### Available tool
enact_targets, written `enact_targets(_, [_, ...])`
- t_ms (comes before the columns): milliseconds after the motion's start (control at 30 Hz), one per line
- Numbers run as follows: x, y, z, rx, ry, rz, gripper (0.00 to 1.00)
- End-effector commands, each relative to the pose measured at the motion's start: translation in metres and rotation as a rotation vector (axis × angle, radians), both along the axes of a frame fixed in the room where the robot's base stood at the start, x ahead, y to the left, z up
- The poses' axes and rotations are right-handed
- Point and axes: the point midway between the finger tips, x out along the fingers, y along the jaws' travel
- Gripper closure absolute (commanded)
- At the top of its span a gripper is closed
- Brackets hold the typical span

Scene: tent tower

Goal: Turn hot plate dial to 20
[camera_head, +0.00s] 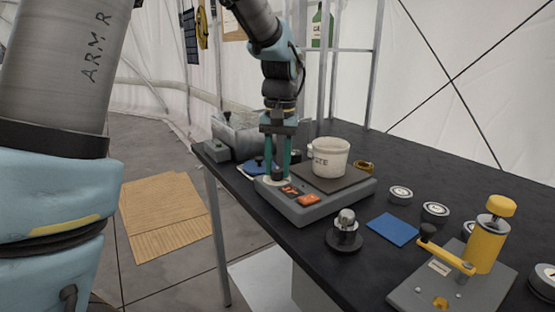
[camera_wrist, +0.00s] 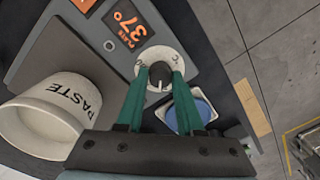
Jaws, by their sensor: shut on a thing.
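The hot plate (camera_head: 325,206) is a grey box with a dark heating top, standing on the black table. Its dial (camera_wrist: 158,79), a dark knob on a white marked ring, is at the left end of the panel in the head view. My gripper (camera_head: 277,172) reaches down from above, its two teal fingers shut on the dial's knob. The fingertips also show on either side of the knob in the wrist view (camera_wrist: 160,75). The dial's numbers are too small to read.
A white PASTE pot (camera_head: 331,157) stands on the heating top, close to my fingers. A blue round dish (camera_wrist: 187,114) lies beside the dial. A grey bin (camera_head: 235,138) stands at the table corner. A yellow-handled press (camera_head: 484,245) and a blue square (camera_head: 393,229) are to the right.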

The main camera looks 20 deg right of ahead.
Motion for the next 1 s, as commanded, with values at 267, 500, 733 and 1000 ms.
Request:
enact_targets(267, [0.0007,-0.0005,0.0013,-0.002,-0.001,0.13,1.0])
enact_targets(500, [0.001,-0.0004,0.0007,-0.003,-0.003,0.172,1.0])
enact_targets(733, [0.0012,-0.0004,0.0005,-0.002,-0.002,0.178,1.0])
enact_targets(1000, [0.0011,-0.0003,0.0005,-0.002,-0.002,0.177,0.53])
